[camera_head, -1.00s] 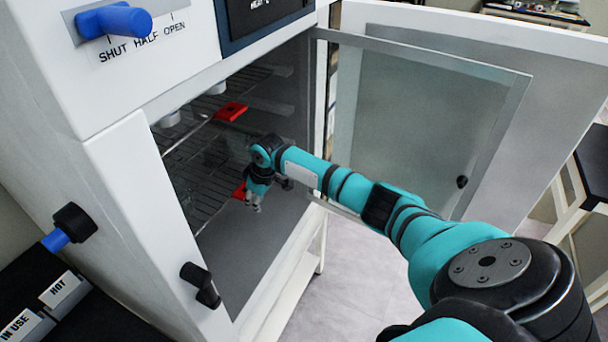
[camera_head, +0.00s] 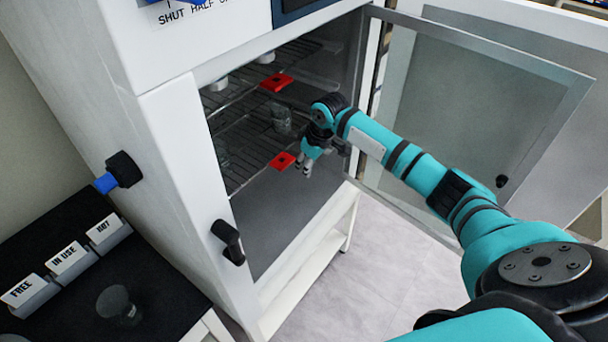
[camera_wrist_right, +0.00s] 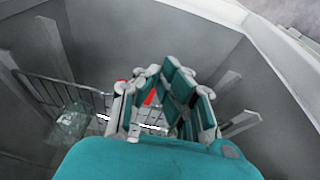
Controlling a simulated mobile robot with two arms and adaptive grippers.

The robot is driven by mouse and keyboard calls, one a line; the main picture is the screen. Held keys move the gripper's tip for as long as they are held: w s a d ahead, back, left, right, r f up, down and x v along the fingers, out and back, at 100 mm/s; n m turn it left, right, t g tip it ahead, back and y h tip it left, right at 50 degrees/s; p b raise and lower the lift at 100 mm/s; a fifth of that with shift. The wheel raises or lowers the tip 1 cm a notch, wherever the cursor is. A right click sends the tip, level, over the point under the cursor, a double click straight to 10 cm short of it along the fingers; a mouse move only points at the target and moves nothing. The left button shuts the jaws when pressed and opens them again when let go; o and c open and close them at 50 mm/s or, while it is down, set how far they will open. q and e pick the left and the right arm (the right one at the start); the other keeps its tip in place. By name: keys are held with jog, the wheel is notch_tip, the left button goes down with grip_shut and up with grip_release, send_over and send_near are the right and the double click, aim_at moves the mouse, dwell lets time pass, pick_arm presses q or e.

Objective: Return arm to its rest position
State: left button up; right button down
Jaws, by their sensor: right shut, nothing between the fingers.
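My right arm reaches in from the lower right of the head view. Its right gripper (camera_head: 304,167) is shut and empty at the open front of the freeze dryer cabinet (camera_head: 170,165), near the lower rack. In the right wrist view the gripper's fingers (camera_wrist_right: 165,100) fold together over the cabinet interior, with nothing held. The inner glass door (camera_head: 480,110) stands open to the right, behind the arm. My left gripper does not show.
Wire racks hold a glass vessel (camera_head: 281,119) and red tabs (camera_head: 277,82), (camera_head: 283,161). The glass vessel also shows in the wrist view (camera_wrist_right: 70,125). A black side table (camera_head: 165,285) carries FREE, IN USE and HOT label stands (camera_head: 72,259) and a clear glass vessel (camera_head: 118,304). Floor below the door is clear.

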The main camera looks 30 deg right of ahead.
jog(key=s+f+m, duration=0.1)
jog(key=s+f, duration=0.4)
jog(key=f, duration=0.6)
jog(key=s+f+m+h, duration=0.1)
jog(key=s+f, duration=0.4)
jog(key=f, duration=0.5)
jog(key=s+f+m, duration=0.1)
jog(key=s+f, duration=0.3)
jog(key=f, duration=0.7)
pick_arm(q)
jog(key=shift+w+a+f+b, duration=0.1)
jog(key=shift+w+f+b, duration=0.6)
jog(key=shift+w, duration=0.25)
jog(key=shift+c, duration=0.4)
pick_arm(e)
jog(key=s+a+f, duration=0.3)
jog(key=s+f, duration=0.2)
jog(key=s, duration=0.7)
jog(key=s+a+f+g, duration=0.1)
jog(key=s+a+f, duration=0.3)
jog(key=s, duration=0.9)
jog(key=s+a+f+g, duration=0.1)
jog(key=s+a+f, duration=0.2)
jog(key=s+f, duration=0.5)
jog(key=s, duration=0.5)
jog(key=shift+s+a+n, duration=0.15)
jog(key=shift+n, duration=0.25)
